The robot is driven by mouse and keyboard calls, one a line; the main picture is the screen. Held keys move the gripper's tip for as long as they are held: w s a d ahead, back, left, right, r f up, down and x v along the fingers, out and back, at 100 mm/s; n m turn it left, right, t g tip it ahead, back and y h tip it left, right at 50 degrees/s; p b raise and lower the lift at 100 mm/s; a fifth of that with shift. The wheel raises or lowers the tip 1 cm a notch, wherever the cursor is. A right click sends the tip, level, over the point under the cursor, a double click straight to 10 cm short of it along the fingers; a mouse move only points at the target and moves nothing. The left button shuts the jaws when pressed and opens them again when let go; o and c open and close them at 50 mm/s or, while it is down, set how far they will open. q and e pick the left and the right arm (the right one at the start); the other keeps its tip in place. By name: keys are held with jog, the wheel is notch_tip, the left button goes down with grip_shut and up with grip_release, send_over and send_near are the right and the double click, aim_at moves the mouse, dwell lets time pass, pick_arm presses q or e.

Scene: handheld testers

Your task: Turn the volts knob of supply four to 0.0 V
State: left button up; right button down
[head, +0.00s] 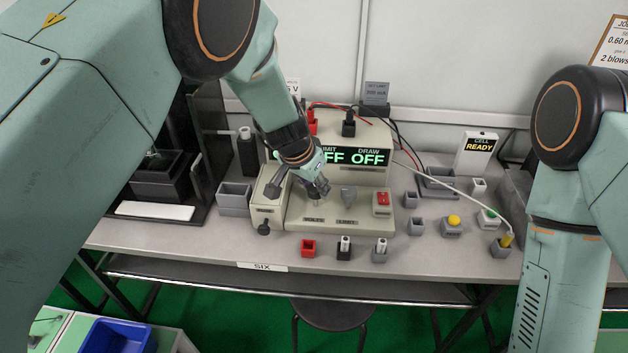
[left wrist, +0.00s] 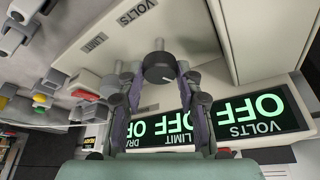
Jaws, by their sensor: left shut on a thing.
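A cream bench supply (head: 348,133) stands on the bench, with a control deck in front. Its display (head: 358,157) shows green OFF readings; in the left wrist view the display (left wrist: 245,115) is upside down and reads OFF under volts, limit and draw. My left gripper (head: 318,188) is over the left side of the deck and mostly hides the volts knob. In the left wrist view the dark round volts knob (left wrist: 159,68) sits between the fingertips of my left gripper (left wrist: 158,78), which are shut on it. A pale mark shows on its face. My right gripper is out of view.
The limit knob (head: 348,196) stands close right of my left gripper, with a red switch (head: 382,199) beyond. The bench edge label (head: 263,267) reads SIX. A cell tester (head: 475,153) reads READY.

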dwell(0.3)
pick_arm(q)
jog(key=o, duration=1.2)
jog(key=shift+c, duration=0.2)
jog(key=shift+r, duration=0.3)
jog(key=shift+v, duration=1.2)
jog(key=s+a, duration=0.6)
jog(key=s, duration=0.4)
jog(key=shift+s, duration=0.3)
